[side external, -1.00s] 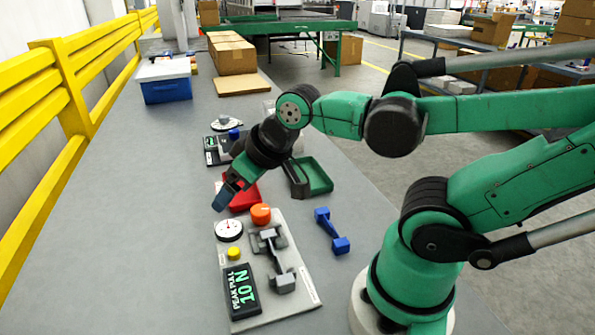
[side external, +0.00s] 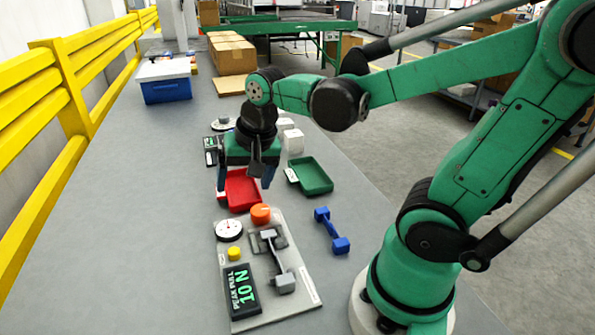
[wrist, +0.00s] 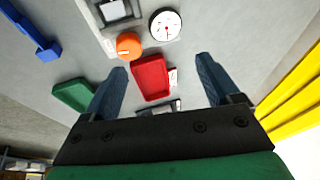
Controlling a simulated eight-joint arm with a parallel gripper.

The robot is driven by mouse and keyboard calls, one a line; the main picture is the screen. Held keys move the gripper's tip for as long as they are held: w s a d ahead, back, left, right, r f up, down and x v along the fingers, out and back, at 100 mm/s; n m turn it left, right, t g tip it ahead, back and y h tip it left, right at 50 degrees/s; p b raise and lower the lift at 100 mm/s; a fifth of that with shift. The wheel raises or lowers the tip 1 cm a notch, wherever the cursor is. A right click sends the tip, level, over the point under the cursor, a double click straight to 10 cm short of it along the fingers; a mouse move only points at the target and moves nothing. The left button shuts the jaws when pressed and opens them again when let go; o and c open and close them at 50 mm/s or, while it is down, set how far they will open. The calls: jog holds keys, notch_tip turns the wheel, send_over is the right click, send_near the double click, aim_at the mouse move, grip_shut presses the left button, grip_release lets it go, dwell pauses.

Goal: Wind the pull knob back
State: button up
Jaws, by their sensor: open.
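The orange knob (side external: 261,213) sits on the grey test plate (side external: 299,301), at its far end beside the round dial. It also shows in the wrist view (wrist: 129,46), above and left of the red tray. My gripper (side external: 244,188) is open and empty, pointing down over the red tray (side external: 243,193). In the wrist view its two blue fingers (wrist: 160,85) are spread wide, with the red tray (wrist: 152,76) visible between them. The knob is apart from the fingers, nearer the camera in the side view.
A blue dumbbell-shaped piece (side external: 332,231) and a green tray (side external: 311,175) lie to the right. The bench left of the plate is clear.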

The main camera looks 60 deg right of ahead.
aim_at(260, 209)
jog(key=d+f+m+g, duration=0.1)
jog(key=m, duration=0.2)
jog(key=d+f+m+g, duration=0.1)
jog(key=d+f+m, duration=0.1)
jog(key=m, duration=0.2)
jog(key=w+d+f+m+g, duration=0.1)
jog(key=d+m+g, duration=0.1)
jog(key=m, duration=0.1)
jog(key=shift+f+m+y, duration=0.15)
jog(key=shift+m+y, duration=0.15)
jog(key=shift+f, duration=2.85)
grip_shut()
